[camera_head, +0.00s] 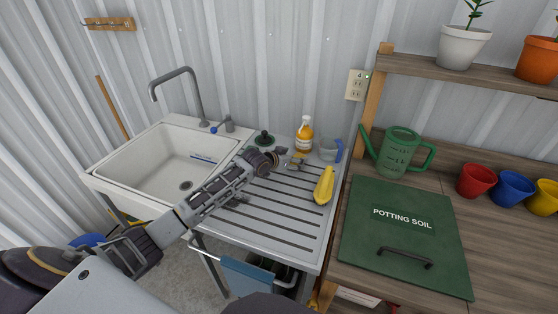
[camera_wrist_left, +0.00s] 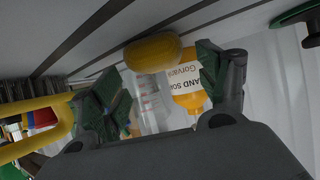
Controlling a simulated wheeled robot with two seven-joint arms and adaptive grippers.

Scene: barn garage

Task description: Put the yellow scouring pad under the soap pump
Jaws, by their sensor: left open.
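The yellow scouring pad (camera_wrist_left: 152,52) shows as a rounded yellow block in the left wrist view, lying on the ribbed drainboard. In the head view it is mostly hidden by my gripper. My left gripper (camera_wrist_left: 158,68) is open, its green-padded fingertips on either side of the pad with gaps; in the head view the gripper (camera_head: 291,161) is low over the back of the drainboard. The soap pump (camera_head: 304,137) is an orange bottle with a white label, upright behind the gripper; its label and orange part also show in the left wrist view (camera_wrist_left: 188,82). My right gripper is not in view.
A clear measuring cup (camera_head: 328,150) with a blue handle stands right of the soap. A long yellow object (camera_head: 324,186) lies on the right of the drainboard (camera_head: 283,214). A dark green disc with a knob (camera_head: 264,139) is at left, beside the sink (camera_head: 128,160). The front drainboard is clear.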

